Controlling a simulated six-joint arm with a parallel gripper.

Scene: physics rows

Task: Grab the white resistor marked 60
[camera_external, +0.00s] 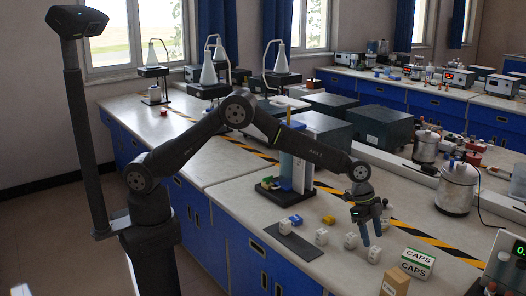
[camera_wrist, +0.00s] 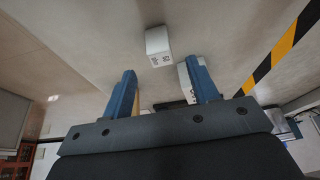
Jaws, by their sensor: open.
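Several small white blocks with dark marks stand in a loose row on the bench in the external view: one by the dark mat (camera_external: 284,226), one right of the mat (camera_external: 321,237), one left of my gripper (camera_external: 351,241) and one just below it (camera_external: 374,255). Their marks are too small to read, so I cannot tell which is 60. My gripper (camera_external: 372,238) points down over the row, open, with blue fingers. Another white thing (camera_wrist: 186,75) is partly hidden by the right finger.
A blue block (camera_external: 296,220) and a yellow block (camera_external: 328,219) lie near the dark mat (camera_external: 293,243). A white-green CAPS box (camera_external: 418,263) and a cardboard box (camera_external: 395,283) stand right of the row. A metal pot (camera_external: 456,188) stands farther right, beyond yellow-black tape (camera_external: 430,240).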

